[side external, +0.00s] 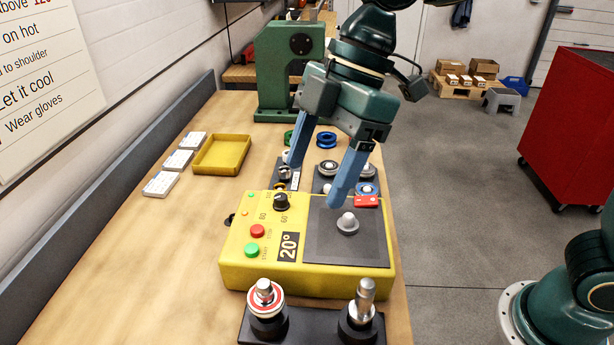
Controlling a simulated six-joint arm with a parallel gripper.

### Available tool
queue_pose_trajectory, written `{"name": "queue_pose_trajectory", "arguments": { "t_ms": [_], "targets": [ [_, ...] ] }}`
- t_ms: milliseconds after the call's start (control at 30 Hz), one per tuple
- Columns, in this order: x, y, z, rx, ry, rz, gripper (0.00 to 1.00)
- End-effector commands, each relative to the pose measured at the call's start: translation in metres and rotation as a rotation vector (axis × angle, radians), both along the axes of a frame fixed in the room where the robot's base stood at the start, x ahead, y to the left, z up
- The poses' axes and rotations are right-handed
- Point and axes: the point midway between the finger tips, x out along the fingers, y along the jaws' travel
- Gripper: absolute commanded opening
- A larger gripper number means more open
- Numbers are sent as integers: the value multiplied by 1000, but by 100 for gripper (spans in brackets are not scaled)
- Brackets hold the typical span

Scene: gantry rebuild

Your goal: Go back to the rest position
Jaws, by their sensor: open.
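My gripper (317,186) hangs above the bench, with its two blue fingers spread apart and nothing between them. Its right finger reaches down over the back edge of the dark plate (322,248) on the yellow heater box (235,270). A small grey knobbed piece (347,224) stands on that plate, just below and right of the fingertip. The left finger ends above the small parts behind the box and partly hides them. No rest position is marked in view.
A black stand (312,329) with two upright posts is in front. Behind are bearing parts (327,168), blue and green rings, and a green press (277,70). A yellow tray (222,154) and white labelled boxes (178,160) sit left. The bench's left front is clear.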

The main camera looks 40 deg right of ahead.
Motion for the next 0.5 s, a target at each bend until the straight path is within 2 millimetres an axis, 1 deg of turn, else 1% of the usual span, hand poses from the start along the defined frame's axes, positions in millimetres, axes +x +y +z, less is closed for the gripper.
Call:
{"name": "queue_pose_trajectory", "arguments": {
  "t_ms": [33,267,500],
  "targets": [
    [-2,-11,3,0,-6,-52,71],
    [-17,-67,11,0,-16,-347,71],
    [-43,-126,9,11,-30,-676,71]
  ]
}}
